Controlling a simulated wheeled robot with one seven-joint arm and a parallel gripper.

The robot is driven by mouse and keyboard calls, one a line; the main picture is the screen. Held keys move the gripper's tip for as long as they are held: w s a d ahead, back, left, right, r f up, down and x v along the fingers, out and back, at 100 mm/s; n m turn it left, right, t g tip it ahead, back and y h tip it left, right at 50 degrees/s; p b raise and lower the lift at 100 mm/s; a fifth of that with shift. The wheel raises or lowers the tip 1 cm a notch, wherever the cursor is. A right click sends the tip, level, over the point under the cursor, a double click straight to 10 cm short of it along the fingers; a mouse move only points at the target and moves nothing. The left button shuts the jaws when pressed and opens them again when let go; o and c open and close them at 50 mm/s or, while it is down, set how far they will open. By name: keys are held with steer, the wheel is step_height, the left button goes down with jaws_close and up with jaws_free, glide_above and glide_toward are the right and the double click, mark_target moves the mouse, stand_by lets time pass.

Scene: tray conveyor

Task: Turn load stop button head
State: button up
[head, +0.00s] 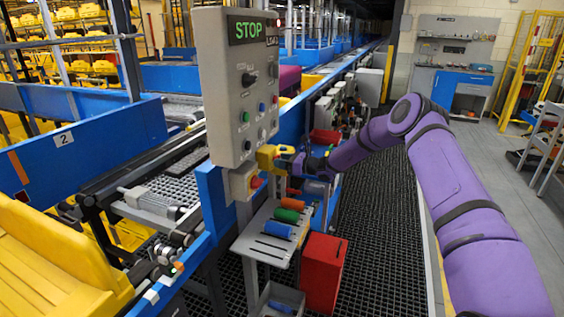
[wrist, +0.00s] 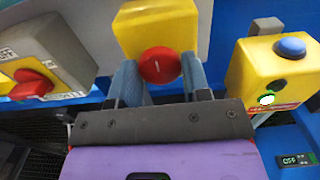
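A round red button head (wrist: 160,65) sits on the front of a yellow box (wrist: 155,25) in the wrist view. My gripper (wrist: 160,72) has one blue-grey finger on each side of this head. No clear gap shows between fingers and head, but I cannot tell whether they touch it. In the head view my gripper (head: 284,160) is at the yellow box (head: 267,157), beside the lower edge of the grey control panel (head: 225,115). The red head is hidden or too small to make out there.
In the wrist view, a grey box with a red rotary switch (wrist: 35,85) is at left, and a yellow box with a blue button (wrist: 290,47) at right. A shelf (head: 262,250) with coloured cylinders and a red bin (head: 323,272) stand below my gripper.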

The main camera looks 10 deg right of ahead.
steer(key=shift+m, duration=3.6)
steer(key=o, duration=0.9)
steer(key=shift+d, duration=0.1)
steer(key=v, duration=1)
steer(key=shift+s+d, duration=0.2)
steer(key=shift+s, duration=0.05)
